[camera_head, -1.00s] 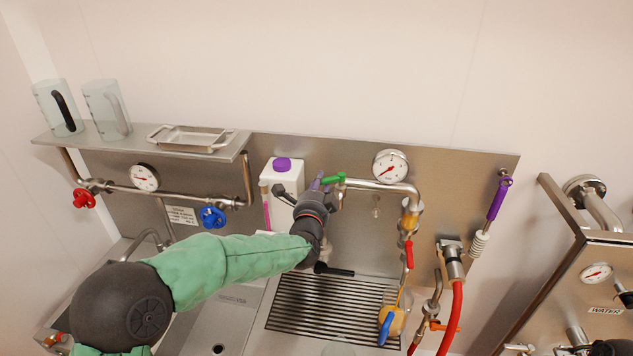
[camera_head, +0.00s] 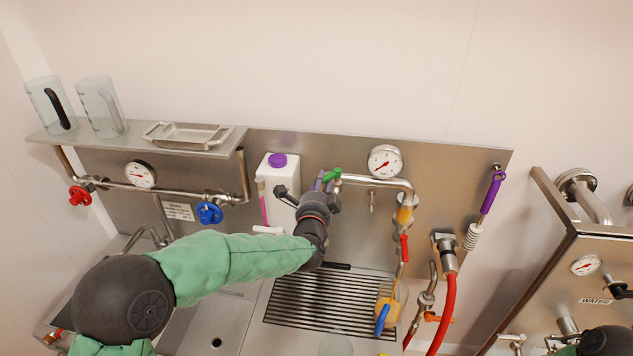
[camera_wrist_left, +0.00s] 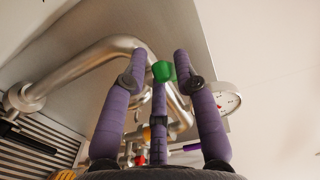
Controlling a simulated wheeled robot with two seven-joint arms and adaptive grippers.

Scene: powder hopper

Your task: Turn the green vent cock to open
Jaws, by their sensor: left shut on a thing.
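The green vent cock (camera_head: 332,174) sits on the steel pipe (camera_head: 372,181) at the back panel, left of the upper gauge. In the left wrist view its green handle (camera_wrist_left: 163,72) shows between the purple fingertips. My left gripper (camera_head: 323,180) reaches up to it from below and is shut on the green handle. The wrist and fingers hide part of the cock's body in the head view, so its exact angle is hard to read. My right gripper is in neither view.
A gauge (camera_head: 385,162) is close to the right of the cock. A white jug with a purple cap (camera_head: 278,178) stands close to the left. A yellow-and-red fitting (camera_head: 404,215) hangs from the pipe's right end. A slotted drain grate (camera_head: 318,309) lies below.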

